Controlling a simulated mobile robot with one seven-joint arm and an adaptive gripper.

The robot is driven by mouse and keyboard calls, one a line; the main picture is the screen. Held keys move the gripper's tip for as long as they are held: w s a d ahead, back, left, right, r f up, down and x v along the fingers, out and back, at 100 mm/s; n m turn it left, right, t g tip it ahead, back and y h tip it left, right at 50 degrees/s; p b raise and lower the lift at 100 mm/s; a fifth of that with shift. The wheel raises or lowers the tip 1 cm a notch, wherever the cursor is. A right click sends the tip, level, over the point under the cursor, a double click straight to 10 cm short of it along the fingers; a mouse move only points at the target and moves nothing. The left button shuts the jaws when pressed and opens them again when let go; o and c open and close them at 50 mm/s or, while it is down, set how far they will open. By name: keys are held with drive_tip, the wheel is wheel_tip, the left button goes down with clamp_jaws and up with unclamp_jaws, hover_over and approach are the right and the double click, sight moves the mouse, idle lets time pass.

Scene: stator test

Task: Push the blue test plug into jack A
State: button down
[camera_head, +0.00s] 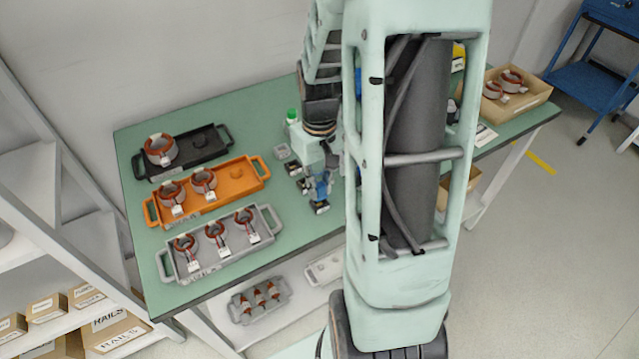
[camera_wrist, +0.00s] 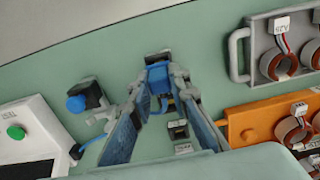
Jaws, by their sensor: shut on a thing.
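My gripper (camera_wrist: 161,80) is shut on a blue plug (camera_wrist: 158,76), held between the fingertips in the wrist view. A dark piece shows just beyond the plug; I cannot tell whether they touch. A small dark jack block (camera_wrist: 178,129) with a white label lies on the table between my fingers, nearer the wrist. The labels are too small to read, so I cannot tell which is jack A. In the head view my gripper (camera_head: 318,190) is low over the green table.
A tester box with a green button (camera_wrist: 16,132) stands at left. A black tray (camera_head: 205,137), an orange tray (camera_head: 235,187) and a grey tray (camera_head: 235,252) hold copper-wound stators left of my gripper in the head view. A box (camera_head: 535,97) with stators is at right.

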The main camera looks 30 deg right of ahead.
drive_tip(key=shift+f+b, duration=0.85)
drive_tip(key=shift+f, duration=0.2)
idle(0.8)
drive_tip(key=c, duration=1.7)
unclamp_jaws()
drive_tip(key=shift+c, duration=0.2)
wheel_tip(320, 180, up, 12)
drive_tip(key=shift+r, duration=0.1)
